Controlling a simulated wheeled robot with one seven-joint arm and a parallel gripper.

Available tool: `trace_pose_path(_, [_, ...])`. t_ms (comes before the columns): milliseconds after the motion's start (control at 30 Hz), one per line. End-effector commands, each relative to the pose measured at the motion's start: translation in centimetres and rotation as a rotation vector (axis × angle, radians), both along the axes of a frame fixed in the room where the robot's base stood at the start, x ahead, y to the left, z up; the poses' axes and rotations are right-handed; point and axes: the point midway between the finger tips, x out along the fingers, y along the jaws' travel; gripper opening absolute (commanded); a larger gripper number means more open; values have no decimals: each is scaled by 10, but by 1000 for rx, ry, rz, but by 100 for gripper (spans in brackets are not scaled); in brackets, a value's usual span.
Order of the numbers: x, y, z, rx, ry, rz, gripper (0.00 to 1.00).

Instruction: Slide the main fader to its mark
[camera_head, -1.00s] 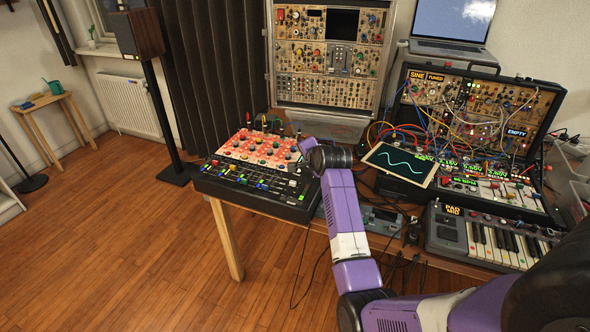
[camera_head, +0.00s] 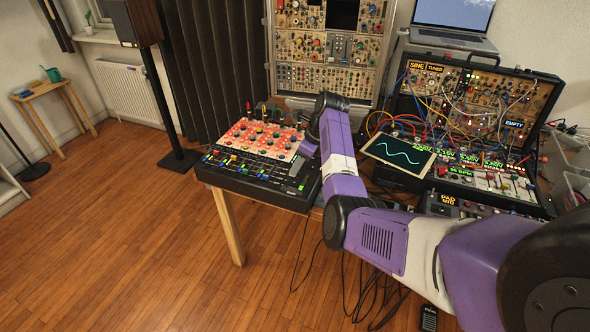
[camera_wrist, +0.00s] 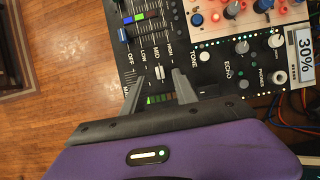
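The black mixer (camera_head: 212,180) with its red-and-white knob panel (camera_head: 262,136) lies at the left end of the table. My gripper (camera_wrist: 160,85) points down over the mixer's right part, and its two grey fingers are apart with nothing clearly held between them. A label starting "MA" is partly hidden by the left finger.
Blue and green fader caps (camera_wrist: 125,33) are at the upper left of the wrist view. A "30%" display (camera_wrist: 304,55) is at the right. A tablet with a wave (camera_head: 400,154) and a patched synth case (camera_head: 470,110) stand right of my arm.

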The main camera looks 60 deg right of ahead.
Motion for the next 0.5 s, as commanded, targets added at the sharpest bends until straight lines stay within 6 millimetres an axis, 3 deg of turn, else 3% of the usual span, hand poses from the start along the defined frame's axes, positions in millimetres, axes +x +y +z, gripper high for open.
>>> trace_pose_path(200, [9,1,-24,0,1,0,35])
trace_pose_path(500, [12,1,-29,-2,0,0,35])
